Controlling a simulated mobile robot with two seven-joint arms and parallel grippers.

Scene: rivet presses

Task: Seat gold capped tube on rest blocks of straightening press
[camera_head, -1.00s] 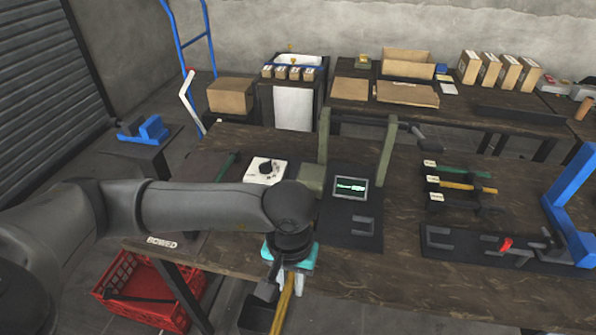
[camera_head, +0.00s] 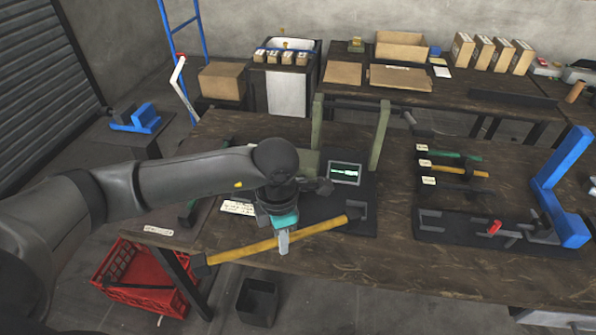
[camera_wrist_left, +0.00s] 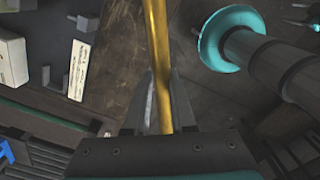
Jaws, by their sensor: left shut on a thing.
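A gold tube (camera_head: 240,253) with dark end caps is held crosswise near the bench's front edge. It slants from lower left to upper right. My left gripper (camera_head: 283,240) is shut on it near its middle; the wrist view also shows the tube (camera_wrist_left: 156,60) between the fingers (camera_wrist_left: 160,110). The tube's right end appears over or in front of a dark base plate (camera_head: 350,222) with a grey block (camera_head: 358,210), between green posts; I cannot tell whether it touches. A blue-framed press (camera_head: 560,190) stands at right on a dark base with grey blocks (camera_head: 430,218). My right gripper is not in view.
A small screen (camera_head: 345,172) stands on the middle plate. A red crate (camera_head: 140,275) and a dark bin (camera_head: 258,300) are on the floor. A back bench holds cardboard boxes (camera_head: 402,45).

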